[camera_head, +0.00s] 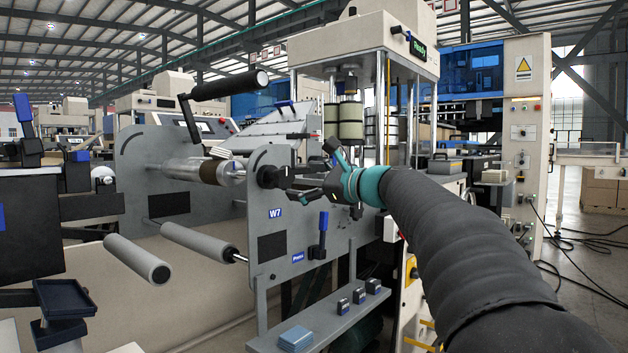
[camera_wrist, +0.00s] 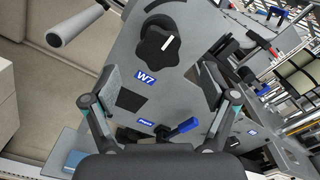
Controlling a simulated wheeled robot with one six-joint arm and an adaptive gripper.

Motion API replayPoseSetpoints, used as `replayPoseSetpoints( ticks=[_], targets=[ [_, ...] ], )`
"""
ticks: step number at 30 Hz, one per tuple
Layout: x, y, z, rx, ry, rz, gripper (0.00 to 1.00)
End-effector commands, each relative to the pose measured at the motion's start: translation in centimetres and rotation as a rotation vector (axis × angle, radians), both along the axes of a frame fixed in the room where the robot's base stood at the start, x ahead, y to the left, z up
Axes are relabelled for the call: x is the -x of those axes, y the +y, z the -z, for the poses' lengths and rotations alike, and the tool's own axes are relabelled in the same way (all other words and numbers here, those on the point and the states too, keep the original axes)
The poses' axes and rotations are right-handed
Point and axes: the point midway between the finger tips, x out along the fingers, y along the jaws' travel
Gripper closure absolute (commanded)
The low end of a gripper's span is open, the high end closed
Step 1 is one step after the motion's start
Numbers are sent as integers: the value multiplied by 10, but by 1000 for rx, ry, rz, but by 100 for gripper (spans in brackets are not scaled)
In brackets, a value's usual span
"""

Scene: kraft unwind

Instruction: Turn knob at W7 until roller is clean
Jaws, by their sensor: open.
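The black knob (camera_head: 268,177) sits on the grey side plate above the blue W7 label (camera_head: 275,213). In the wrist view the lobed knob (camera_wrist: 157,45), with a white pointer line, is above the W7 label (camera_wrist: 146,79). A metal roller (camera_head: 186,169) lies behind the plate, with a brown band (camera_head: 213,173) near its right end; I cannot tell whether the band is residue. My gripper (camera_head: 297,182) is open, just right of the knob. In the wrist view its spread fingers (camera_wrist: 163,84) frame the plate below the knob, with nothing between them.
Two grey rollers (camera_head: 137,260) stick out at lower left. A blue-handled lever (camera_head: 323,222) is below my gripper. The ledge (camera_head: 330,323) holds small blue blocks and a blue stack (camera_head: 296,339).

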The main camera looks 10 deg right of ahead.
Motion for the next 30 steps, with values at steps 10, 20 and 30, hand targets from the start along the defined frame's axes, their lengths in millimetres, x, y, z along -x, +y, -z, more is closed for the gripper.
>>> replayPoseSetpoints(
  ticks=[10,20,30],
  targets=[
    [-34,26,-2,1,1,-3,15],
    [-52,40,-1,1,0,-2,15],
    [-54,40,0,1,0,-1,15]
  ],
)
